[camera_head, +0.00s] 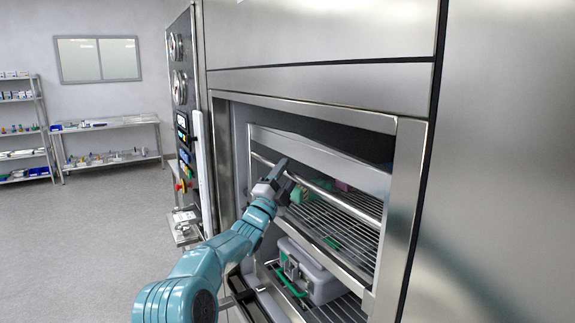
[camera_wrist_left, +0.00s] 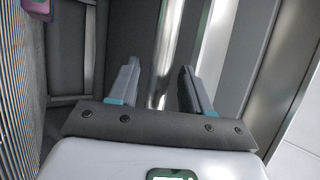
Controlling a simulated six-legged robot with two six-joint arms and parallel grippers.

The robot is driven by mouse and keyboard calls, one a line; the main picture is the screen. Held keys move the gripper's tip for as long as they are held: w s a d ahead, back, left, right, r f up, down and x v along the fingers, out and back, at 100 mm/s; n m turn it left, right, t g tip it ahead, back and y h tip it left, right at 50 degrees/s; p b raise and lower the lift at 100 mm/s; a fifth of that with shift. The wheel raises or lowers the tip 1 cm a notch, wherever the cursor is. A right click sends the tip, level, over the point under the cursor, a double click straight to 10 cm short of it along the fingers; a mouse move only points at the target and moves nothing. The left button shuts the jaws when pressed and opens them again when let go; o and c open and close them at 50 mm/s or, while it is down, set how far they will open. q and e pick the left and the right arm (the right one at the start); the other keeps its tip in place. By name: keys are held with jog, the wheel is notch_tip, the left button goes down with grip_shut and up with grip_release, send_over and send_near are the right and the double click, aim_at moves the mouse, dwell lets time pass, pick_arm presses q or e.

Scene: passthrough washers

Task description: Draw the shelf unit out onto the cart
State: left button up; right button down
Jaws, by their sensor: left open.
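The shelf unit (camera_head: 315,149) stands inside the open washer chamber, with wire shelves and a round metal bar (camera_head: 343,204) across its front. My left gripper (camera_head: 279,174) is at the left part of this bar, its jaws open. In the left wrist view the open fingers (camera_wrist_left: 158,85) stand on either side of a shiny bar (camera_wrist_left: 170,42); I cannot tell whether they touch it. My right gripper is not in view. I cannot make out the cart for certain; a dark frame part (camera_head: 246,298) shows low at the chamber's front.
Green and pink items lie on the upper shelf. The control panel (camera_head: 184,135) stands left of the opening, and the steel frame (camera_head: 402,200) bounds it right. The floor (camera_head: 85,240) at left is clear.

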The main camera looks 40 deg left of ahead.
pick_arm(q)
jog(key=shift+w, duration=0.3)
jog(key=shift+r, duration=0.1)
grip_shut()
dwell(1.2)
